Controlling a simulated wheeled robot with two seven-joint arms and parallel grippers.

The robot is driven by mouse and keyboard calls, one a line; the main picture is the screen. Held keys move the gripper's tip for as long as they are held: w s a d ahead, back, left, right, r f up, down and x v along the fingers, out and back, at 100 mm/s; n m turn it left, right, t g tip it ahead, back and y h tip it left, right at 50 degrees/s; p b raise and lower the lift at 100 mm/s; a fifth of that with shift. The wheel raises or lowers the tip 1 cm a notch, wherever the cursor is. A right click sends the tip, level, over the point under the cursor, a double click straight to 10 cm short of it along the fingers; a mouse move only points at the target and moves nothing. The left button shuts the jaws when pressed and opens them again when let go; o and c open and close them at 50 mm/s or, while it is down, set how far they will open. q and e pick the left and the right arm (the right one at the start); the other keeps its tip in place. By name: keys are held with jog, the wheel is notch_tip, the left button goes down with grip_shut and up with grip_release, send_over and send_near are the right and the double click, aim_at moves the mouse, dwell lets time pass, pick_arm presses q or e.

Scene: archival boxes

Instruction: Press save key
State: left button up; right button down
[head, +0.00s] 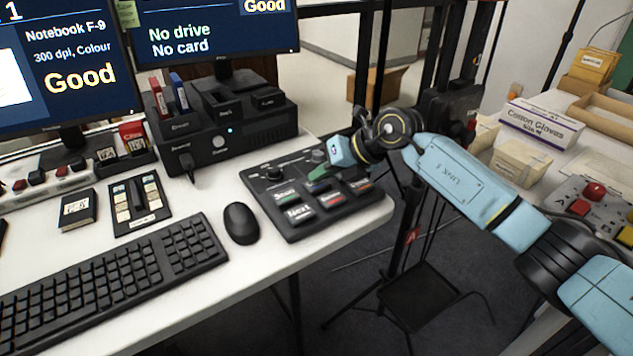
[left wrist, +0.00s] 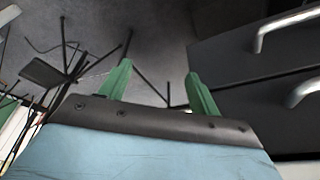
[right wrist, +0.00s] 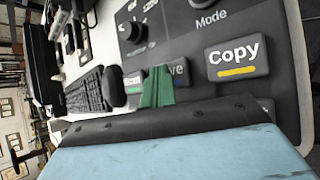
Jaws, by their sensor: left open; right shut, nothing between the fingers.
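The save key (right wrist: 180,70) is in the top row of the black control panel (head: 272,222), between the start key (head: 285,197) and the copy key (right wrist: 238,60). In the head view the right gripper (head: 318,160) reaches over the panel's back edge. My left gripper (left wrist: 158,78) is open and empty, over the floor, outside the head view.
A mouse (head: 241,223) and keyboard (head: 108,285) lie left of the panel. A black dock unit (head: 212,143) stands behind it. The next key (head: 299,213) is in the panel's front row. Drawers with metal handles (left wrist: 285,28) are near my left gripper.

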aim_at(322, 185)
jog(key=shift+f, duration=0.25)
dwell(0.3)
jog(key=shift+r+p, duration=0.8)
jog(key=shift+r, duration=0.1)
notch_tip(322, 185, up, 5)
jog(key=p, duration=0.4)
jog(key=shift+r, duration=0.15)
dwell(0.3)
